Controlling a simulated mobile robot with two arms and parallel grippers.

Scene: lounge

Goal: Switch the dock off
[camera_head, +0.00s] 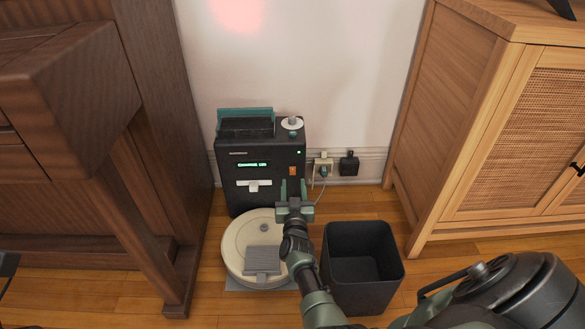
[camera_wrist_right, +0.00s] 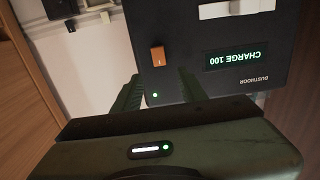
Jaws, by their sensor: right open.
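The dock (camera_head: 226,190) is a black box standing against the wall, with a lit green display (camera_head: 252,165) and a small lit green light (camera_head: 299,152). In the right wrist view the dock (camera_wrist_right: 215,20) appears upside down, and its display (camera_wrist_right: 237,57) reads "CHARGE 100". An orange rocker switch (camera_head: 292,170) sits on the right of the dock's front; it also shows in the wrist view (camera_wrist_right: 158,57). My right gripper (camera_head: 294,188) is open and empty in front of the dock, just below the switch in the head view. Contact with the dock cannot be told.
A cream robot vacuum (camera_head: 241,262) lies on the floor at the dock's foot. A black bin (camera_head: 363,292) stands to its right. A wall outlet (camera_head: 322,168) with plug and cord is right of the dock. Wooden furniture (camera_head: 138,200) and a cabinet (camera_head: 435,130) flank the space.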

